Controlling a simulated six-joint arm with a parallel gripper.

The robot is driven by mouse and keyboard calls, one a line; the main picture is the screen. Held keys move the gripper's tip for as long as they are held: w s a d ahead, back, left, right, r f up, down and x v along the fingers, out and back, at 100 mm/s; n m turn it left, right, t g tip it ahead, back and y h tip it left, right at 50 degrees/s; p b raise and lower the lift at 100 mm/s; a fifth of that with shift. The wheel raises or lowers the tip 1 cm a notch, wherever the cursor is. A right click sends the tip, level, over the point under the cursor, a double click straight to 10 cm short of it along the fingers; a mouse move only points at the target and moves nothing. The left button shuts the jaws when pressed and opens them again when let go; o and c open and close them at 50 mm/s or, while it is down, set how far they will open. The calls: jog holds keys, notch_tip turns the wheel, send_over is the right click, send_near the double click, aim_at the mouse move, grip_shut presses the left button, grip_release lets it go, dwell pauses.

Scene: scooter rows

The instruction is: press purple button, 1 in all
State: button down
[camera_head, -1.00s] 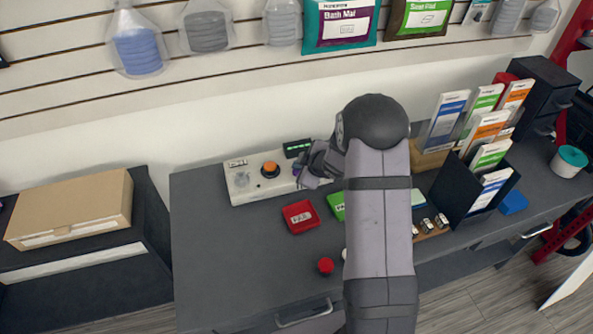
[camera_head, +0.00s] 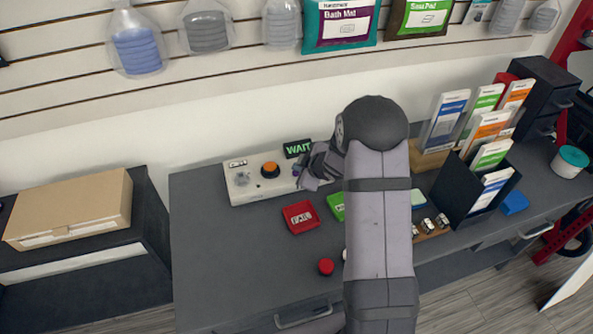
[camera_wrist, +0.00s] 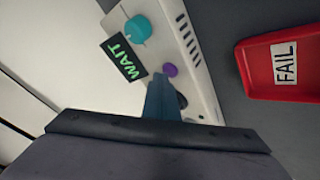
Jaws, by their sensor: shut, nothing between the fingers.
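The purple button (camera_wrist: 170,70) sits on a white control panel (camera_wrist: 205,97); a small bit of it also shows in the head view (camera_head: 296,170) beside my gripper. My gripper (camera_wrist: 160,80) is shut and empty. Its dark fingers reach over the panel, with the tips right by the purple button in the wrist view. I cannot tell whether they touch it. A small black display (camera_wrist: 124,58) on the panel's back side reads WAIT in green and also shows in the head view (camera_head: 297,148).
The panel also carries a teal knob (camera_wrist: 138,28) and an orange button (camera_head: 270,169). A red FAIL tray (camera_head: 300,216) and a green tray (camera_head: 337,206) lie in front. A red round knob (camera_head: 326,266) is nearer. The desk's left front is clear.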

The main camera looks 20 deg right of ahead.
jog(key=shift+r+p, duration=0.85)
jog(key=shift+p, duration=0.05)
jog(key=shift+r, duration=0.1)
notch_tip(320, 180, up, 5)
jog(key=p, duration=0.5)
dwell(0.7)
